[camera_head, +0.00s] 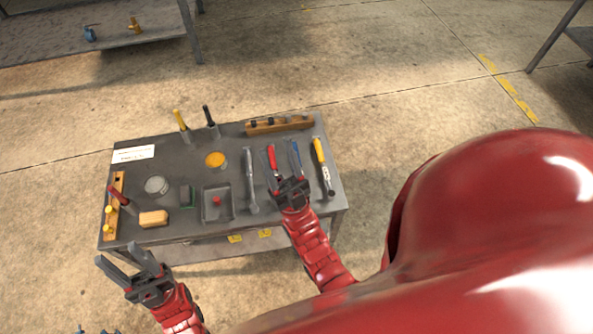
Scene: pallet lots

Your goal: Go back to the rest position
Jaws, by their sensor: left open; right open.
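My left gripper (128,262) is open and empty, off the front left corner of the grey work table (235,185). My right gripper (284,160) is open above the right part of the table. Its fingers point away from me, over a red-handled tool (271,156) and a blue-handled tool (294,155). Both tools are partly hidden by it. I cannot tell whether it touches either one. A yellow-handled tool (318,150) lies to its right, and a grey wrench-like tool (250,180) to its left.
The table also holds a tray (207,206), a yellow block (154,218), a yellow disc (215,159), upright-handled tools at the back (180,122) and wooden racks (280,124). Another table (80,40) stands back left. Open floor (400,100) lies to the right. My red body covers the lower right.

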